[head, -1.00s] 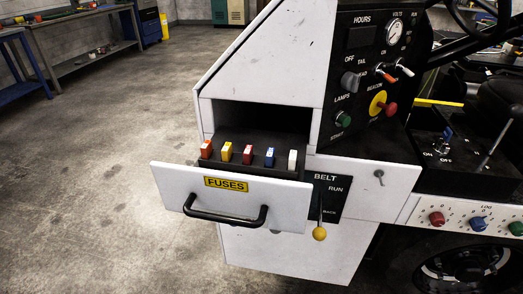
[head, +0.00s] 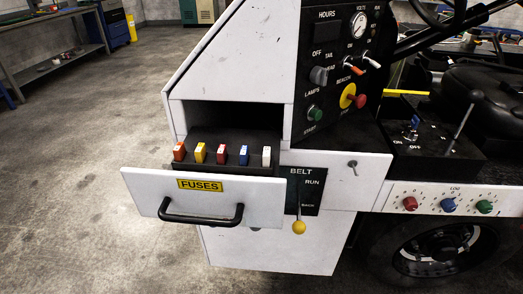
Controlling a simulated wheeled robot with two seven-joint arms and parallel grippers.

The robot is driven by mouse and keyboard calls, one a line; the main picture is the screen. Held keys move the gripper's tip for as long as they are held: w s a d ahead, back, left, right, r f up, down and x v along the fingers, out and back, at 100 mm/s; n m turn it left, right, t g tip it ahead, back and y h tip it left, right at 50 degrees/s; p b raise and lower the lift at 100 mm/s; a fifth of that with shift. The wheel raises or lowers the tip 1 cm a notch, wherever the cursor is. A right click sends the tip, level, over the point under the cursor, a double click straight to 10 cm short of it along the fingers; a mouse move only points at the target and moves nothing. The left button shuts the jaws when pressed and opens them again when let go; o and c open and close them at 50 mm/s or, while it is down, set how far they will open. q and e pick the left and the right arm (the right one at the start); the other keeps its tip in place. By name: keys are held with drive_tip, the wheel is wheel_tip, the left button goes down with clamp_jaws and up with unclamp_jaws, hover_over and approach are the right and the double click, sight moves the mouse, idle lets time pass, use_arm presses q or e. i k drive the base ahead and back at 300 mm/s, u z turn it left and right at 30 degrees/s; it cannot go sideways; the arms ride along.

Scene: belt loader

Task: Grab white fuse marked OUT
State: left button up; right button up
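The white fuse (head: 266,156) stands upright at the right end of a row in the open fuse drawer (head: 160,190). Any OUT marking on it is too small to read. The drawer front bears a yellow FUSES label (head: 200,185) and a black handle (head: 200,218). Neither of my grippers shows in the head view.
Right of the drawer is a BELT lever with a yellow knob (head: 299,227). Above it is a black control panel (head: 326,75) with switches and a gauge. A panel with coloured knobs (head: 447,204) is at right. The concrete floor (head: 70,170) at left is clear.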

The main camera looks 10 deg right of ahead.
sight(266, 154)
drive_tip(key=u, duration=3.1)
drive_tip(key=k, duration=1.75)
drive_tip(key=z, duration=1.2)
drive_tip(key=i, duration=0.5)
drive_tip(key=z, duration=0.05)
